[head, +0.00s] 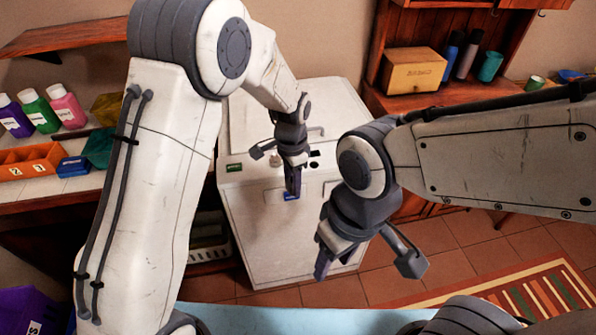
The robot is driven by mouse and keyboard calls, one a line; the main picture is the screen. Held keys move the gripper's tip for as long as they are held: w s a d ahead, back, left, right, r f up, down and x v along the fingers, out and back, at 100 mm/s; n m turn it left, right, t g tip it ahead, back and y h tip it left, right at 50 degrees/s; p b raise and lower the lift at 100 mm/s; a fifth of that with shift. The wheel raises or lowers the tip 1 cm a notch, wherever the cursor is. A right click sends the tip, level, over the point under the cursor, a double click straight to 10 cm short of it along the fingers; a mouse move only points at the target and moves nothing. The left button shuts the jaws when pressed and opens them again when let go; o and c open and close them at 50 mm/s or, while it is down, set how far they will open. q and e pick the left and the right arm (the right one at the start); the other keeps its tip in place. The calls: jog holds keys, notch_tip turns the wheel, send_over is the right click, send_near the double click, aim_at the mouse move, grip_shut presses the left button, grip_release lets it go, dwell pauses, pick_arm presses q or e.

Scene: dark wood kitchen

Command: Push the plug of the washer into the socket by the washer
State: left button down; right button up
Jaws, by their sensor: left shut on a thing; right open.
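The washer (290,240) is a white box in the middle of the head view, with dark marks, a small green panel and a blue patch on its upper front. My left gripper (277,169) points down over its front top edge. It is shut on a small pale thing (275,159), which looks like the plug but is mostly hidden by the fingers. I cannot make out a cord or the socket. My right gripper (366,267) is open and empty, with its fingers spread, in front of the washer's right side.
Left are shelves with bottles (40,112) and an orange bin (28,162). A wooden cabinet with a yellow box (413,70) and cups stands at the back right. A striped rug (545,290) lies on the tiled floor. A pale blue surface (260,318) is at the bottom.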

pick_arm(q)
jog(key=f+m, duration=0.2)
jog(key=m, duration=0.1)
jog(key=s+a+f+m, duration=0.1)
jog(key=m, duration=0.1)
jog(key=shift+a, duration=0.1)
jog(key=shift+a, duration=0.1)
dwell(0.4)
jog(key=s+a+f+n, duration=0.2)
jog(key=s+a+n, duration=0.1)
jog(key=a+n, duration=0.4)
jog(key=s+a+f+n, duration=0.2)
jog(key=s+a+n, duration=0.1)
jog(key=a+n, duration=0.4)
jog(key=n, duration=0.3)
jog(key=shift+s+f, duration=0.35)
